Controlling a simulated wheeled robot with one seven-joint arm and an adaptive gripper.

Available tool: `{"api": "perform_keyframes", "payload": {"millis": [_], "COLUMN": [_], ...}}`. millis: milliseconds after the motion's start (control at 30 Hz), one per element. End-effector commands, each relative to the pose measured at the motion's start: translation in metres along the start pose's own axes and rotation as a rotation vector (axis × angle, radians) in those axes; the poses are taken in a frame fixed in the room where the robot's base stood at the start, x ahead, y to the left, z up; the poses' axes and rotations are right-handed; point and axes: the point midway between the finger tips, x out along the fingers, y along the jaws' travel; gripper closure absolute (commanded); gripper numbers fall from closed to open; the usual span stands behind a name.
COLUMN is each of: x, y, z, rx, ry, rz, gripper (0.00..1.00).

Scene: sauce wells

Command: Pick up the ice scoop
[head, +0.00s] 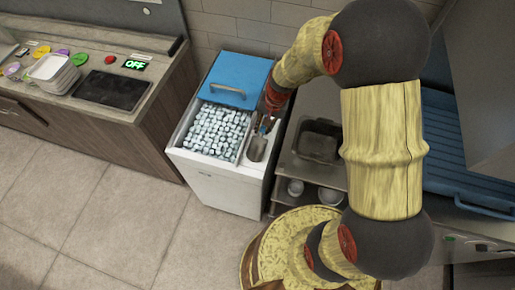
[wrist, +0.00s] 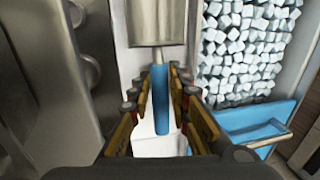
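The ice scoop has a metal head (wrist: 158,22) and a blue handle (wrist: 160,98) in the wrist view. In the head view its metal head (head: 257,149) lies in the narrow side well of the white ice bin. My gripper (wrist: 160,80) is over the handle, with one finger on each side of it. The fingers look open, with pale gaps showing between them and the handle. In the head view my gripper (head: 268,122) is small and partly hidden at the end of my arm, just behind the scoop head.
The ice bin (head: 215,183) is full of ice cubes (head: 218,130), its blue lid (head: 235,80) at the back. A steel counter with a dark pan (head: 318,141) stands close on the right. A counter with stacked white trays (head: 54,73) is at the left. Tiled floor in front is clear.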

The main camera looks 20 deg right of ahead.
Motion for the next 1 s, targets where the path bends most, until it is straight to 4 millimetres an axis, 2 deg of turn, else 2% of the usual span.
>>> {"api": "perform_keyframes", "payload": {"millis": [300,733,867,1000], "x": [0.0,-0.003,-0.012,-0.03], "y": [0.0,-0.001,-0.003,-0.006], "z": [0.0,0.0,-0.001,-0.001], "rx": [0.0,0.0,0.0,-0.001], "ry": [0.0,0.001,0.002,0.003], "rz": [0.0,-0.001,-0.002,-0.002], "gripper": [1.0,1.0,1.0,1.0]}}
